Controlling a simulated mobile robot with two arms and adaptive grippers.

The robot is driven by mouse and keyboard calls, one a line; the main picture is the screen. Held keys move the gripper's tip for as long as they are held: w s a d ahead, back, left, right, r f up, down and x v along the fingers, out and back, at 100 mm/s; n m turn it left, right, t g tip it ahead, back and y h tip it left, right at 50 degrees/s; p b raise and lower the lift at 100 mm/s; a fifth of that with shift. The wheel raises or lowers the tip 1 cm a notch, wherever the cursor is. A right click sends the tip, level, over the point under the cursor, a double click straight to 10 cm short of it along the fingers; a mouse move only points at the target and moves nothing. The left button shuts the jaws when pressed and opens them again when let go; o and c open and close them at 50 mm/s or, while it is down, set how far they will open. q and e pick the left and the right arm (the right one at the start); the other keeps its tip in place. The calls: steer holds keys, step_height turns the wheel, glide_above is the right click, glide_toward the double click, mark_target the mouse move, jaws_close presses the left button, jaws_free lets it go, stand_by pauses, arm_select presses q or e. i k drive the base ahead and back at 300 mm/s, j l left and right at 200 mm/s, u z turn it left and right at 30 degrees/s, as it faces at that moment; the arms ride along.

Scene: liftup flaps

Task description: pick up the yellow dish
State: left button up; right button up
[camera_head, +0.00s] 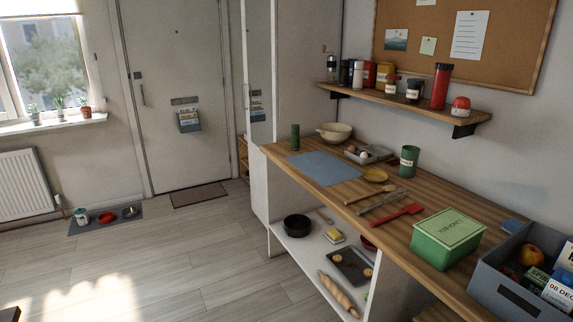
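The yellow dish (375,175) is a small, shallow round dish on the wooden counter. It lies at the right edge of the blue-grey mat, in front of the egg tray. Its top looks empty and nothing covers it. Neither of my grippers shows in the head view, so their state and distance from the dish are hidden.
The wooden counter (462,205) also holds a blue-grey mat (322,168), an egg tray (368,154), a green mug (409,160), utensils with a red spatula (398,215), a green box (448,238) and a grey crate (503,290). A wall shelf (400,98) hangs above. The floor at left is mostly clear.

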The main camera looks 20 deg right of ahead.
mark_target(371, 175)
steer(key=i+j+z, duration=0.15)
steer(key=i, duration=0.3)
steer(key=i+j+z, duration=0.1)
steer(key=i, duration=0.35)
steer(key=i+j+z, duration=0.15)
steer(key=i+j, duration=0.25)
steer(key=i, duration=0.05)
